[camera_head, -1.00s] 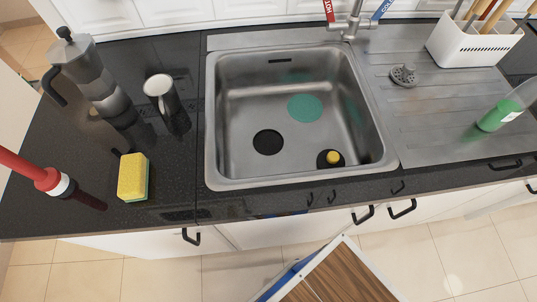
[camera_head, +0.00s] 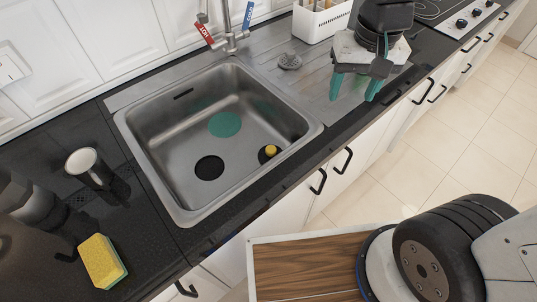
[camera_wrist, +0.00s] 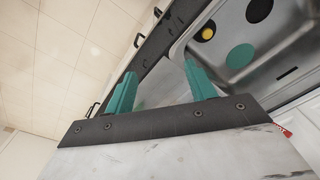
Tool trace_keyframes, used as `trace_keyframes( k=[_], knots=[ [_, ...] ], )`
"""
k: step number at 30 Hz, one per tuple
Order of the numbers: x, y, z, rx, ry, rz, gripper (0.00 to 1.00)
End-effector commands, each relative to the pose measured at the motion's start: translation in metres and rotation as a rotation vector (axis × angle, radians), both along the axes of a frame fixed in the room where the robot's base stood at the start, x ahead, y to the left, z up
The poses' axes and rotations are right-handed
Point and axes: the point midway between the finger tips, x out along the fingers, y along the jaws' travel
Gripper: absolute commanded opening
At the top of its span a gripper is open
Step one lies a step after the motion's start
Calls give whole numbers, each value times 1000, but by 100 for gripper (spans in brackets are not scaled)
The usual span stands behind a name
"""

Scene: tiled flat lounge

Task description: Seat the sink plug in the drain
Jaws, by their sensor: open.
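A black disc with a yellow knob (camera_head: 270,151), which looks like the sink plug, lies on the sink floor near the front right corner. It also shows in the wrist view (camera_wrist: 207,33). A plain black round (camera_head: 209,167), which looks like the drain, is to its left; the wrist view shows it too (camera_wrist: 240,57). A flat teal disc (camera_head: 224,124) lies behind them. My gripper (camera_head: 354,88) is open and empty over the drainboard, right of the sink. Its teal fingers (camera_wrist: 158,70) point toward the sink side in the wrist view.
The steel sink (camera_head: 133,147) has raised walls. A tap (camera_head: 229,40) stands behind it, a grey strainer (camera_head: 289,62) on the drainboard. A white utensil holder (camera_head: 318,22) stands behind. A mug (camera_head: 84,164) and sponge (camera_head: 103,261) are left.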

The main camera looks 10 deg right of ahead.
Motion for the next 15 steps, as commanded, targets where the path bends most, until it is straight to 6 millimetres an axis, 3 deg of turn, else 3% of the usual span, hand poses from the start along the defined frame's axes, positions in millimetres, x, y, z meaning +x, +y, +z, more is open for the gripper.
trace_keyframes(
  k=[6,15],
  knots=[
    [50,62,-73,-1,40,-38,55],
    [74,132,-173,-8,66,-94,55]
  ],
)
